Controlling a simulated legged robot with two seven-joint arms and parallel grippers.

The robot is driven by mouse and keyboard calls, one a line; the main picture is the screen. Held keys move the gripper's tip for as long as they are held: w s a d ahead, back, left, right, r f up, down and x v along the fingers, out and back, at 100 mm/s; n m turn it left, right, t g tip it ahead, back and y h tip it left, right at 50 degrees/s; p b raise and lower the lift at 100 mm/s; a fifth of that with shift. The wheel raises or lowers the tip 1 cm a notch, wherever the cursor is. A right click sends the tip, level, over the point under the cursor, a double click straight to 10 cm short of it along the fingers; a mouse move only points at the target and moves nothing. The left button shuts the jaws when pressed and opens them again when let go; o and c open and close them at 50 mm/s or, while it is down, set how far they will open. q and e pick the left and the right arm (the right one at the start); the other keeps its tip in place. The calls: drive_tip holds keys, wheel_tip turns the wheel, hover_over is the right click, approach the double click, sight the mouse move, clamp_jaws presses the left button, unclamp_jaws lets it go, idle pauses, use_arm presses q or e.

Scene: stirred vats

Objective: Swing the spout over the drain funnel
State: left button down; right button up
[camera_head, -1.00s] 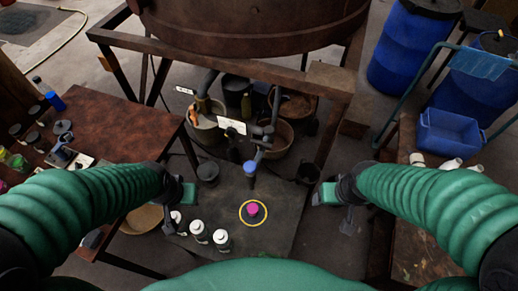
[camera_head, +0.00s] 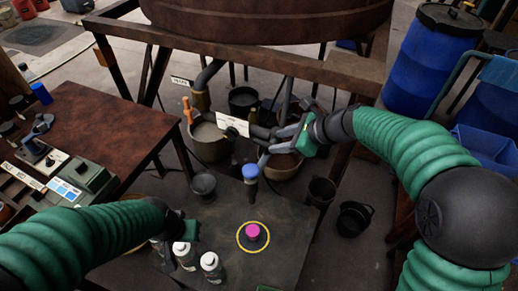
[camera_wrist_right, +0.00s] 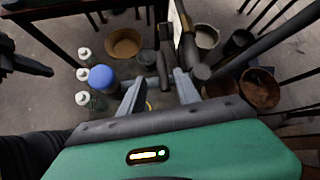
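A grey horizontal pipe (camera_head: 262,132), which looks like the spout, hangs under the big vat with a white placard (camera_head: 233,124) by it. My right gripper (camera_head: 284,133) is at the pipe's right end. In the right wrist view my right gripper (camera_wrist_right: 160,88) has its fingers apart, with a dark pipe (camera_wrist_right: 163,68) showing between and beyond them; contact cannot be told. I cannot tell which vessel is the drain funnel; a dark cup (camera_head: 203,185) stands left of a blue-capped upright piece (camera_head: 250,172). My left gripper (camera_head: 190,230) is low beside the bottles, its fingers unclear.
White-capped bottles (camera_head: 211,266) and a magenta knob (camera_head: 253,231) in a yellow ring are on the dark platform (camera_head: 285,235). A grey-filled bucket (camera_head: 208,147) is behind the dark cup. Black buckets (camera_head: 354,218) stand right. Vat frame beams (camera_head: 300,72) cross above.

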sight(264, 145)
drive_tip(key=b+x, duration=0.1)
drive_tip(key=x, duration=0.9)
drive_tip(key=shift+d+f, duration=0.1)
drive_tip(key=shift+f, duration=0.1)
drive_tip(key=shift+d, duration=0.2)
clamp_jaws()
drive_tip(key=shift+w, duration=0.1)
idle(0.5)
